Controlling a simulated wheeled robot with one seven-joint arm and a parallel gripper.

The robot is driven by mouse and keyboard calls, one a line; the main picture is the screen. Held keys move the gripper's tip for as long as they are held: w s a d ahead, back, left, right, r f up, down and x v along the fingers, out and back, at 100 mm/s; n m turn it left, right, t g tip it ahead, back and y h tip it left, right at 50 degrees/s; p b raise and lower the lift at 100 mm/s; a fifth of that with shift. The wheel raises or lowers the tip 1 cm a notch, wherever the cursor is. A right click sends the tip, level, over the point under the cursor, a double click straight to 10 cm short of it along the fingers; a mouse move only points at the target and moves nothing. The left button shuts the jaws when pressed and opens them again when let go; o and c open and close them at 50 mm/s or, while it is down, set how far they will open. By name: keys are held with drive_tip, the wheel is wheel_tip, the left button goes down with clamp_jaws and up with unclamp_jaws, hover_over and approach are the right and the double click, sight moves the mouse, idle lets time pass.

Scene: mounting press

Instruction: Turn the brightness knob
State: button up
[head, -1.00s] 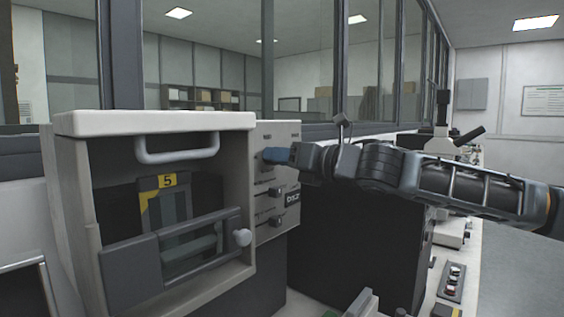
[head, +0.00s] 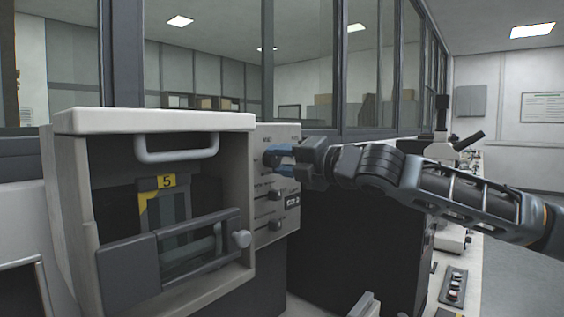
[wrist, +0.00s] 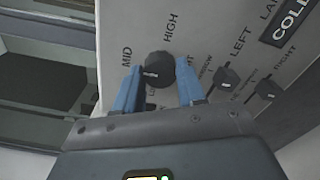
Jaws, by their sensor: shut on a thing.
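The brightness knob (wrist: 159,66) is a dark round knob on the light panel, with a small pale mark on its face. The words MID and HIGH are printed around it, and another label is partly hidden by a finger. My gripper (wrist: 158,69) has its blue fingers on either side of the knob and is shut on it. In the head view my gripper (head: 279,158) reaches the upper part of the control panel (head: 284,137) from the right, and its fingers mostly hide the knob there.
Left of the panel is the press chamber (head: 168,180) with a handle and a half-lowered guard. A microscope (head: 443,140) stands behind my arm.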

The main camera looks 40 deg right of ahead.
drive_tip(key=shift+m, duration=0.4)
drive_tip(key=o, duration=1.1)
drive_tip(key=shift+c, duration=0.2)
drive_tip(key=s+d+b, duration=0.1)
drive_tip(key=s+b, duration=0.1)
drive_tip(key=s, duration=0.5)
drive_tip(key=shift+s+d, duration=0.3)
drive_tip(key=shift+s, duration=0.05)
